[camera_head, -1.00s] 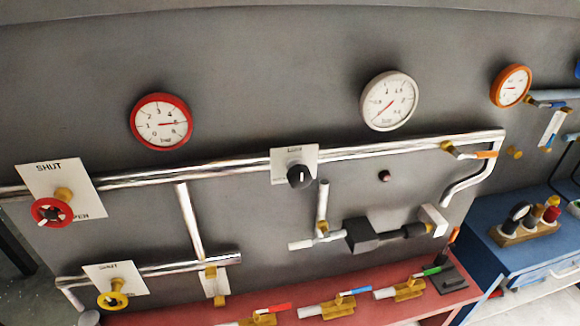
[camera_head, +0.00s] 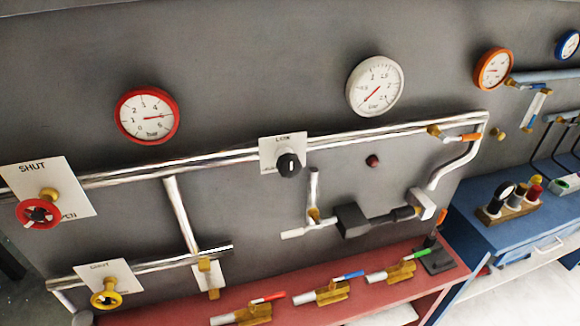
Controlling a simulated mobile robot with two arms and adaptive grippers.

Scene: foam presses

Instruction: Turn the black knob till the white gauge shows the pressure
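The black knob (camera_head: 289,164) sits on a white plate marked LOW (camera_head: 283,141), on the upper silver pipe, with a pale mark on its face. The white gauge (camera_head: 375,87) hangs on the grey wall above and right of the knob. Its red needle points to the lower left, near the low end of the scale. Neither of my grippers shows in the head view.
A red gauge (camera_head: 146,116) and an orange gauge (camera_head: 493,68) hang on the wall. A red handwheel (camera_head: 38,212) and a yellow handwheel (camera_head: 106,294) are at left. A red bench (camera_head: 350,283) with several valves runs below; a blue bench (camera_head: 515,232) stands right.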

